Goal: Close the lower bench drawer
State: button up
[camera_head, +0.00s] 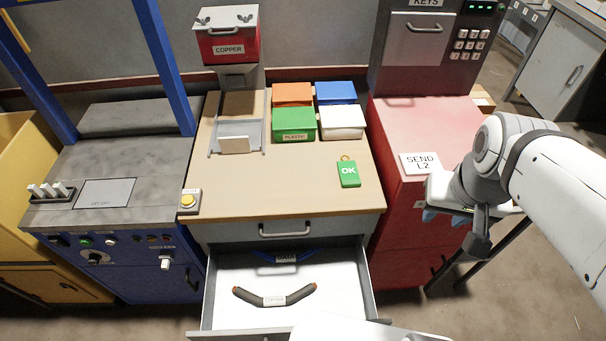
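The lower bench drawer (222,290) is pulled out below the wooden bench (235,200). Its front panel (245,335) is at the bottom edge of the head view, partly cut off and partly covered by a white part of mine. A dark bent cable piece with orange ends (262,298) and a pale label lies inside. A blue piece (283,257) lies at the back of the drawer. My gripper (445,216) is right of the bench, in front of the red cabinet, apart from the drawer. Its fingers are mostly hidden, so its opening is unclear.
The upper drawer (240,230) with a grey handle is shut. A blue machine (130,260) stands left of the open drawer and a red cabinet (400,225) right of it. Lidded bins (294,124) and a green OK tag (348,173) are on the bench.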

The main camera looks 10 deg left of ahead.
aim_at(341, 275)
jog(key=z, duration=0.2)
jog(key=k, duration=1.75)
jog(key=u, duration=0.7)
jog(key=i, duration=1)
jog(key=z, duration=0.45)
jog(key=k, duration=0.5)
